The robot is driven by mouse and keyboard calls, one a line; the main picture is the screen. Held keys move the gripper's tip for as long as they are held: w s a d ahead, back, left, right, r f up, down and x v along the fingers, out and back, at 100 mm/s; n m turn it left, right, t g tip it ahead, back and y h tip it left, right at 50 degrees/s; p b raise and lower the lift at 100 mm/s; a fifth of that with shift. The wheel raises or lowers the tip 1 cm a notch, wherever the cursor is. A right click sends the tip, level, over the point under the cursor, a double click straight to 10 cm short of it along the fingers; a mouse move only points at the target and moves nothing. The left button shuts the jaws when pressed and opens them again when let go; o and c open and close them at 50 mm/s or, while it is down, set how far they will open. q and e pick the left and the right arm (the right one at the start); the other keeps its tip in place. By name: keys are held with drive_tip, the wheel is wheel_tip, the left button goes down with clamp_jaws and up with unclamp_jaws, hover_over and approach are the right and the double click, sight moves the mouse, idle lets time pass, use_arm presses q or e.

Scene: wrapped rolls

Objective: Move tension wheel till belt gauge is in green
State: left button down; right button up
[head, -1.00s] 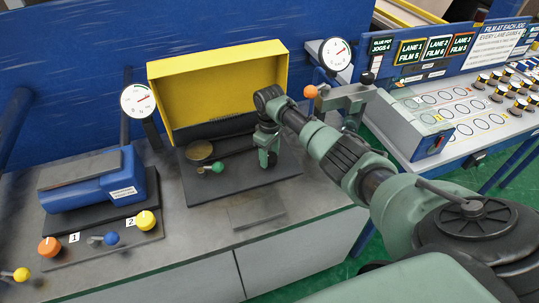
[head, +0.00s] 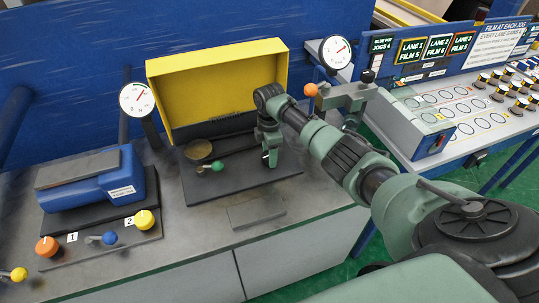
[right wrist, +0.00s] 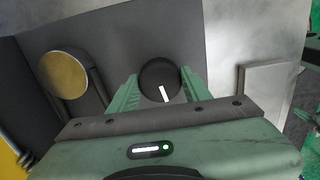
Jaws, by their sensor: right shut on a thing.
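My right gripper (head: 270,156) reaches down over the dark plate in front of the open yellow cover. In the right wrist view its two green fingers (right wrist: 164,88) are shut on a round black wheel with a white mark (right wrist: 158,77), one finger on each side. The white mark points toward the gripper body. In the head view the wheel is hidden by the gripper. A round white gauge with a red needle (head: 137,99) stands left of the yellow cover; its coloured zones are too small to read. My left gripper is not in view.
A brass pulley (head: 199,150) and a green-knobbed lever (head: 216,166) sit left of the gripper. The yellow cover (head: 220,85) rises behind. A second gauge (head: 335,52) stands to the right. A blue machine (head: 120,183) with coloured knobs is at left.

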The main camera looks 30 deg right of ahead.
drive_tip(key=n+b, duration=0.1)
drive_tip(key=n, duration=0.4)
drive_tip(key=shift+w+n, duration=0.1)
drive_tip(key=shift+n, duration=0.2)
drive_tip(key=shift+n+b, duration=0.5)
drive_tip(key=shift+n, duration=1.6)
drive_tip(key=o, duration=1.4)
drive_tip(key=shift+c, duration=0.2)
wheel_tip(320, 180, up, 8)
drive_tip(key=shift+f+b, duration=0.1)
drive_tip(key=shift+b, duration=0.75)
